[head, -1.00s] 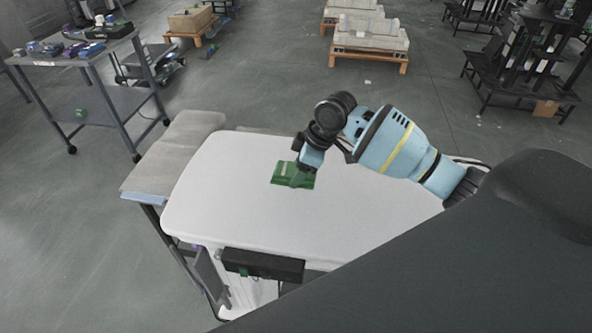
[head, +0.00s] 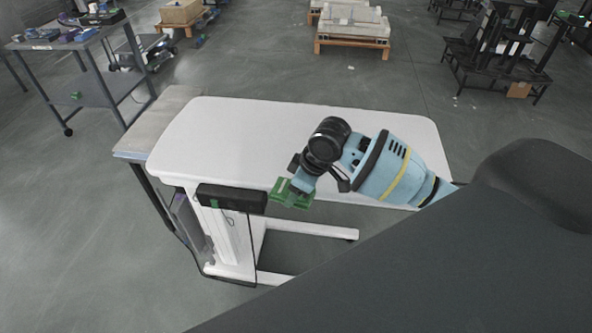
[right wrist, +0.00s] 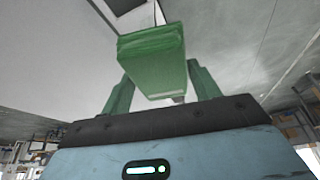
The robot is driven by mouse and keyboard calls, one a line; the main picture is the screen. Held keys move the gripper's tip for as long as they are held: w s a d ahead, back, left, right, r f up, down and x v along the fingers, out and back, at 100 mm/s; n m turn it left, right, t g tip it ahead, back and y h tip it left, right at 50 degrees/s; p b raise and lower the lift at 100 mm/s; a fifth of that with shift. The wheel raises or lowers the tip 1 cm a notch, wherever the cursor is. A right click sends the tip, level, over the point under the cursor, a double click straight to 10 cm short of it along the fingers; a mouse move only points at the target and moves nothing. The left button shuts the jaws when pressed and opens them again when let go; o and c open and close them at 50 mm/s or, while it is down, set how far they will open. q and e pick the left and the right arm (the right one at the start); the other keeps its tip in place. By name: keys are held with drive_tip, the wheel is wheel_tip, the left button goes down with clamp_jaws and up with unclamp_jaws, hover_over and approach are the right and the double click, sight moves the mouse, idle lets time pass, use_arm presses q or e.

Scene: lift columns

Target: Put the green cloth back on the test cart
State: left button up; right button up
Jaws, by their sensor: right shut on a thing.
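The green cloth (head: 278,190), folded into a small block, is held in my right gripper (head: 292,194). The right wrist view shows the cloth (right wrist: 152,50) between the two green fingers of that gripper (right wrist: 160,84). In the head view the cloth overlaps the front edge of a white tabletop (head: 250,130), beside the black box; its height above the edge is hard to tell. A grey wheeled cart (head: 108,80), likely the test cart, stands at the far left with several small items on top. My left gripper is not in view.
A black box (head: 231,198) is fixed at the white table's front edge. A grey-topped bench (head: 150,130) adjoins its left side. The white tabletop is bare. Pallets with loads (head: 352,38) and dark racks (head: 500,60) stand further back. Open floor lies left.

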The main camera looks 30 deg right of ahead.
drive_tip(key=s+a+f+m+h, duration=0.1)
drive_tip(key=s+m, duration=0.3)
drive_tip(key=s, duration=0.2)
drive_tip(key=s+a+f+m+t+h, duration=0.1)
drive_tip(key=s+a+f+m, duration=0.1)
drive_tip(key=s+m, duration=0.2)
drive_tip(key=s, duration=0.3)
drive_tip(key=shift+f+h, duration=0.3)
drive_tip(key=shift+h, duration=0.1)
